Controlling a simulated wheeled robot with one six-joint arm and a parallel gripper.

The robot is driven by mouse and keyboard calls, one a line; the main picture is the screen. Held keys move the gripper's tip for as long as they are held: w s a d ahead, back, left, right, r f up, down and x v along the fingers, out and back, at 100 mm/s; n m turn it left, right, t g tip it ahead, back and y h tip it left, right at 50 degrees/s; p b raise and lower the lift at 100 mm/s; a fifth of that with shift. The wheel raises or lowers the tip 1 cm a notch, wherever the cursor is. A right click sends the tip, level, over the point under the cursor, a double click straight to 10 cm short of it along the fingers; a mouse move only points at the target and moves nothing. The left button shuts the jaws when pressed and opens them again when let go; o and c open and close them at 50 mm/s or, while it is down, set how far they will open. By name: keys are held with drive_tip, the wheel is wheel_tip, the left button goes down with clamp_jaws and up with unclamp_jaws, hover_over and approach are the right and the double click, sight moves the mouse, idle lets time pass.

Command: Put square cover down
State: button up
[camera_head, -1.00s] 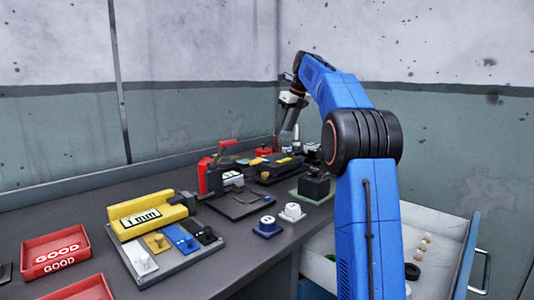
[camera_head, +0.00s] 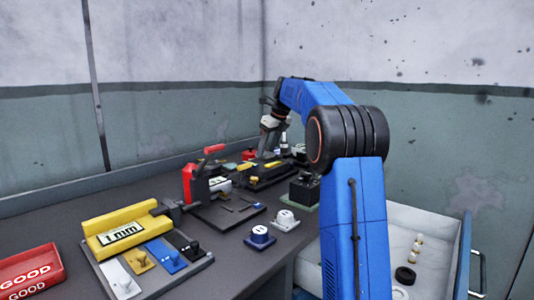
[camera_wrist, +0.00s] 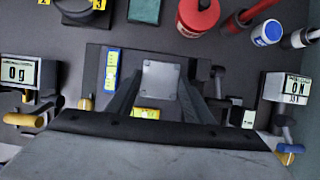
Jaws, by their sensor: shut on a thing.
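The square cover (camera_wrist: 160,82) is a small grey plate with dark dots near its corners, in the upper middle of the wrist view. My gripper (camera_wrist: 160,98) is shut on it, with one dark finger at each side. In the head view my gripper (camera_head: 266,150) points down over the black fixture at the back of the bench; the cover cannot be made out there. The black fixture (camera_wrist: 96,62) lies below the cover in the wrist view, with yellow labels on it. Whether the cover touches it I cannot tell.
Displays reading "0 g" (camera_wrist: 28,73) and "0 N" (camera_wrist: 288,88) flank the fixture. A red round weight-like object (camera_wrist: 198,14) and bottles stand beyond.

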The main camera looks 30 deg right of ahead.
drive_tip(key=shift+f, duration=0.6)
drive_tip(key=shift+f, duration=0.1)
drive_tip(key=o, duration=1.1)
drive_tip(key=shift+o, duration=0.2)
drive_tip(key=v, duration=1.2)
